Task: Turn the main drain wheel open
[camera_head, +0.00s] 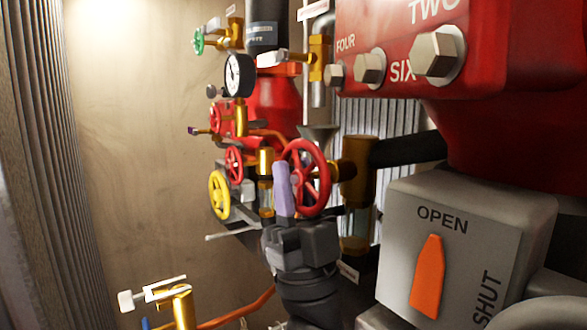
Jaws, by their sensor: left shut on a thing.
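A large red handwheel (323,178) stands upright on the brass and red pipework in the middle of the view. No label that I can read marks it as the main drain wheel. My left gripper (283,188) comes up from below, with its dark body under the wheel. One pale purple finger shows, upright against the left side of the wheel's rim. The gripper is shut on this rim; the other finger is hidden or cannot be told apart. My right gripper is not in view.
Left of the wheel are a yellow wheel (219,195), a smaller red wheel (234,164) and a gauge (239,75). A grey box (465,235) with an orange pointer (427,277) and a red bolted block (470,45) crowd the right. The wall (140,150) at left is bare.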

